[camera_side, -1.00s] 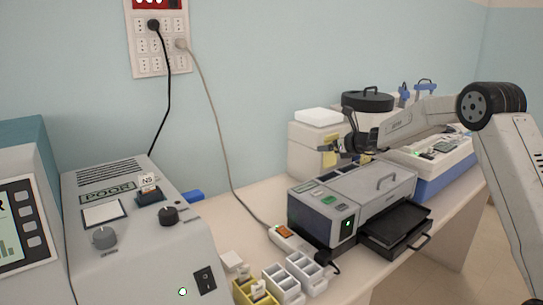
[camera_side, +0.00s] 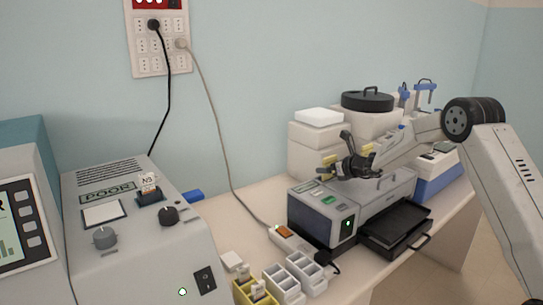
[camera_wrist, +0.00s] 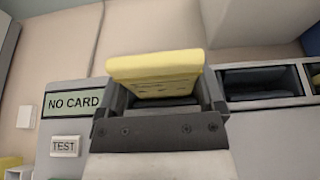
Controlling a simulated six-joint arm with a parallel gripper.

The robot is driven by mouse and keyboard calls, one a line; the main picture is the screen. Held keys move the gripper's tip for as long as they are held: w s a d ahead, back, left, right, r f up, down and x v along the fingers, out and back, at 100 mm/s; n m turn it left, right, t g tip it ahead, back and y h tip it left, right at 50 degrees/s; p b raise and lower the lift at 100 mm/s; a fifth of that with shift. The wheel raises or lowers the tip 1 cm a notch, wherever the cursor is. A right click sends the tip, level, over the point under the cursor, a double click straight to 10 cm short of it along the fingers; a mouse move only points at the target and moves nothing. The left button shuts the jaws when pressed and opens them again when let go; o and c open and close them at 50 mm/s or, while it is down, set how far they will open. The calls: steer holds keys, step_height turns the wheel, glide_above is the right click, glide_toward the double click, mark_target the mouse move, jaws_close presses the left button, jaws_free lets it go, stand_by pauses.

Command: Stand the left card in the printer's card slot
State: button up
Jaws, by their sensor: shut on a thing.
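My gripper (camera_wrist: 160,103) is shut on a yellow card (camera_wrist: 155,66), which lies across between its two fingers in the wrist view. In the side view my gripper (camera_side: 350,166) is above the grey printer (camera_side: 385,192), with yellow showing at its left tip. The printer's NO CARD panel (camera_wrist: 73,103) is left of the gripper in the wrist view. Dark recessed openings (camera_wrist: 262,82) in the printer top show to its right. The card appears above the printer top; I cannot tell which opening is the card slot, and part of the top is hidden behind my gripper.
A black tray (camera_side: 395,225) sticks out of the printer's front. White racks (camera_side: 283,281) and a yellow rack (camera_side: 257,293) stand at the table's front. A white box (camera_side: 318,116) and a black-lidded vessel (camera_side: 367,101) are behind. A POOR-labelled machine (camera_side: 140,235) is at left.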

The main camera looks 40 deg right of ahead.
steer(key=shift+f, duration=0.3)
steer(key=o, duration=1)
steer(key=shift+c, duration=0.2)
steer(key=shift+r, duration=0.15)
steer(key=shift+s+r, duration=0.3)
steer(key=shift+s, duration=0.25)
steer(key=shift+v, duration=5.4)
